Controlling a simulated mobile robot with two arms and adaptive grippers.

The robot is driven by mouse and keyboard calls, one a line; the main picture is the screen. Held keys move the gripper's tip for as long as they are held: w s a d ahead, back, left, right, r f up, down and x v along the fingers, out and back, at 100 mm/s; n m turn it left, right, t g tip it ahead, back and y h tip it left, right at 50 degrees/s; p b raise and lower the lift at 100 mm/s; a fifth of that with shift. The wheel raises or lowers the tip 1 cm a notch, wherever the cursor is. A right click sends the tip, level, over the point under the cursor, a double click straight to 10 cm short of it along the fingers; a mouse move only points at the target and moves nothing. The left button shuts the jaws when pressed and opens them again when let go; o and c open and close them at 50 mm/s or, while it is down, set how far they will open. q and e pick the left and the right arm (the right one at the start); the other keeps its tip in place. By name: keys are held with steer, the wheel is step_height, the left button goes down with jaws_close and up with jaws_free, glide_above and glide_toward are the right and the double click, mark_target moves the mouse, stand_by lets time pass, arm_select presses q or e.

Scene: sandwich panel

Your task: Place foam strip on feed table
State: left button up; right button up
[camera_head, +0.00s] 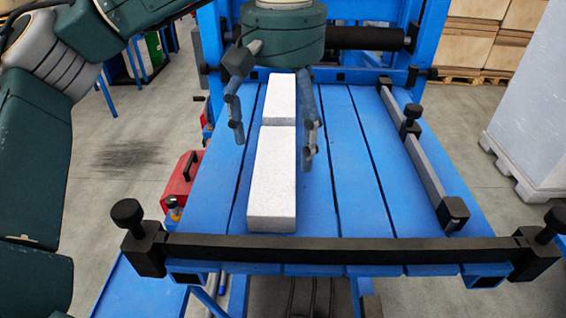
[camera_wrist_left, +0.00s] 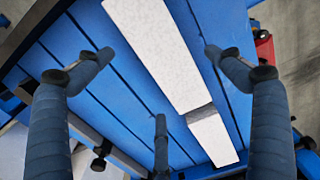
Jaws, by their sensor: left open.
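Two white foam strips lie end to end on the blue slatted feed table. The near foam strip (camera_head: 272,180) ends close to the table's front bar. The far foam strip (camera_head: 280,98) lies just behind it, and a narrow line marks the join. Both strips show in the left wrist view, one larger (camera_wrist_left: 155,48) and one smaller (camera_wrist_left: 214,138). The feed table (camera_head: 355,200) has bare slats on both sides of the strips. My left gripper (camera_head: 274,140) is open above the strips, its fingers spread on either side and holding nothing. My right gripper is not in view.
A black front bar (camera_head: 330,249) with knobs crosses the table's near edge. A grey side rail (camera_head: 425,160) runs along the right. A dark roller (camera_head: 365,38) is at the back. A red case (camera_head: 183,180) stands left; a pale block stack (camera_head: 535,100) stands right.

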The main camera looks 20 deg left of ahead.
mark_target(284, 163)
arm_select(q)
step_height(284, 163, up, 6)
steer(key=shift+s+f, duration=0.1)
stand_by(0.5)
